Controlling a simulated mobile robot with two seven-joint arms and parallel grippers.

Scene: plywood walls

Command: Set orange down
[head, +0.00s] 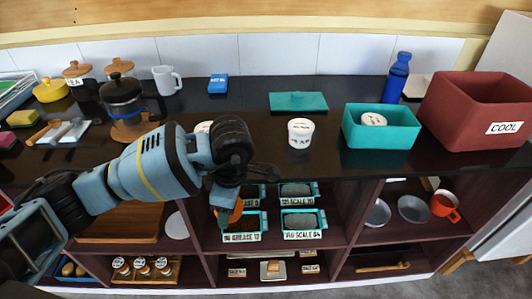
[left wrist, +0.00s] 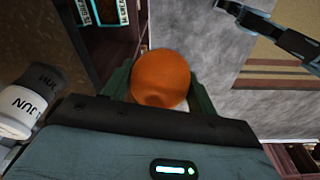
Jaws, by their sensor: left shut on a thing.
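The orange (left wrist: 160,78) is held between the two green fingers of my left gripper (left wrist: 162,92) in the left wrist view. In the head view my left gripper (head: 229,205) points down in front of the shelf unit, below the level of the dark counter top. Only a small part of the orange (head: 236,212) shows there, beside the fingers; the rest is hidden by the gripper. My right gripper does not show in the head view.
The dark counter (head: 260,150) carries a white labelled jar (head: 301,133), a teal bin (head: 381,136), a red COOL bin (head: 477,108) and a glass coffee pot (head: 122,104). Labelled teal trays (head: 304,224) fill the middle shelf; bowls and an orange mug (head: 445,205) stand right.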

